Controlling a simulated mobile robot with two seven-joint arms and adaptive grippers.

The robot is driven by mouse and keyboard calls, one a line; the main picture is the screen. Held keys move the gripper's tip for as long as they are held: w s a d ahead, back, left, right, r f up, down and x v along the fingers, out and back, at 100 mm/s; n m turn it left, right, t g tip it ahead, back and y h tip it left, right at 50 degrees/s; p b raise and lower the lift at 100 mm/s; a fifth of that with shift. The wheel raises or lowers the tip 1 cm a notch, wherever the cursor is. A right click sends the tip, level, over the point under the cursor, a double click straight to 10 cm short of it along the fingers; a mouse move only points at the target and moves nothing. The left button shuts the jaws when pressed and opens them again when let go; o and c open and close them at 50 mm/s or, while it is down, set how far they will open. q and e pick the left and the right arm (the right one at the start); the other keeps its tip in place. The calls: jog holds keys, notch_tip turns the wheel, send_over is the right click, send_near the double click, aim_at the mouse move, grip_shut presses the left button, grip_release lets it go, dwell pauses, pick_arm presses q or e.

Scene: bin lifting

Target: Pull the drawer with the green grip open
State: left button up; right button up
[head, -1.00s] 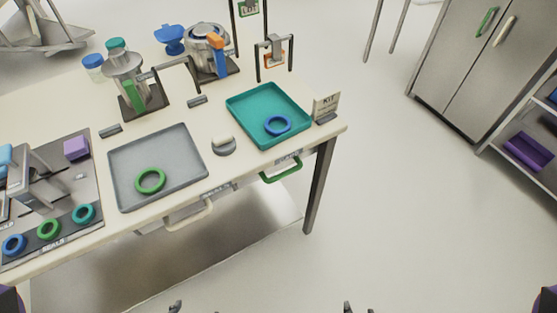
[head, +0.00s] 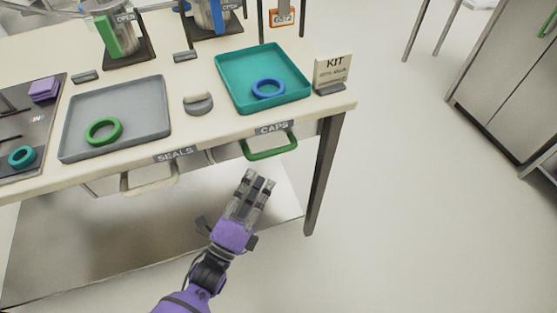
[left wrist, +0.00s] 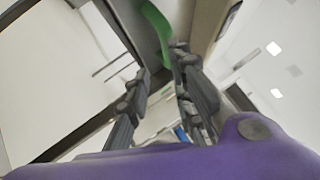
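The green grip (head: 270,152) is a loop handle on the drawer under the table's front edge, below the CAPS label (head: 274,128). The drawer looks shut. My left gripper (head: 260,179) is below and in front of the green grip, pointing up toward it, with a small gap in the head view. Its fingers are apart and hold nothing. In the left wrist view the green grip (left wrist: 160,32) shows just beyond the fingertips (left wrist: 164,62), closer to the right-hand finger. My right gripper is not in view.
A second drawer with a cream grip (head: 150,180) sits to the left under the SEALS label (head: 175,155). A table leg (head: 322,175) stands to the right of the green grip. A teal tray (head: 237,88) and grey tray (head: 150,92) lie on the table.

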aim_at(275, 150)
pick_arm(q)
jog(key=w+d+r, duration=0.1)
jog(key=w, duration=0.1)
jog(key=w+d+r+m, duration=0.1)
jog(key=w+d+r, duration=0.1)
jog(key=w+d+r+m+h, duration=0.1)
jog(key=w, duration=0.2)
jog(key=shift+d+r, duration=0.15)
jog(key=shift+d, duration=0.15)
jog(key=shift+c, duration=0.5)
grip_shut()
